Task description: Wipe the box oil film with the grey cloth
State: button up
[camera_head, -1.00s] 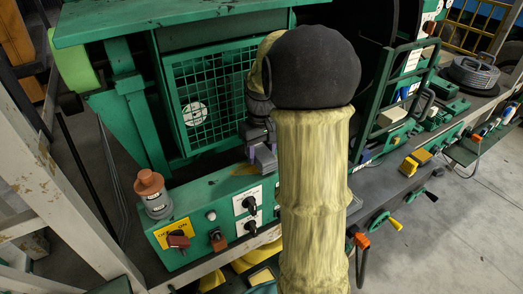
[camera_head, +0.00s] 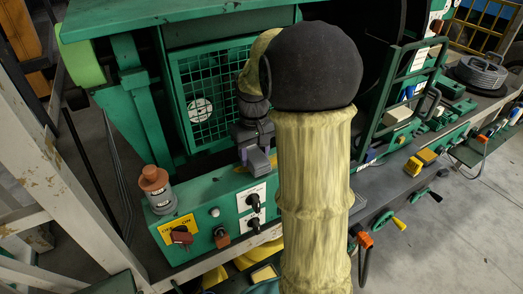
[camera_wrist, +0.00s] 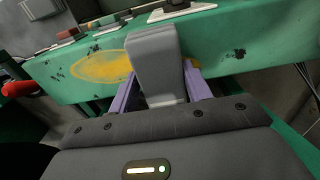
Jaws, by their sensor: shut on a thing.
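The box (camera_head: 190,200) is the long green housing with switches on its front. In the wrist view, its green top (camera_wrist: 225,60) carries a yellow-brown oil film (camera_wrist: 98,68), an oval smear left of the grey cloth; part of it may be hidden behind the cloth. My gripper (camera_wrist: 160,92) is shut on the grey cloth (camera_wrist: 154,55), a thick, folded-looking pad between its purple fingers. In the head view, my gripper (camera_head: 258,160) is over the box, near the green grille. I cannot tell whether the cloth touches the surface.
An orange-capped grey bottle (camera_head: 156,190) stands at the box's left end. A red switch (camera_head: 181,236) and black knobs (camera_head: 253,202) stick out in front. The grille (camera_head: 215,95) rises behind. Bare floor (camera_head: 450,230) is at the lower right.

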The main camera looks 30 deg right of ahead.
aim_at(233, 177)
jog(key=shift+s+a, duration=0.2)
jog(key=shift+a, duration=3.35)
jog(key=shift+f+b, duration=0.7)
jog(key=shift+f, duration=0.25)
jog(key=shift+d, duration=0.15)
jog(key=shift+w+d+p, duration=0.1)
jog(key=shift+d+p, duration=0.35)
jog(key=shift+d, duration=1.9)
jog(key=shift+d+p, duration=0.45)
jog(key=shift+d, duration=2)
jog(key=shift+w+d+p, duration=0.15)
jog(key=shift+d+p, duration=0.35)
jog(key=shift+d, duration=1.95)
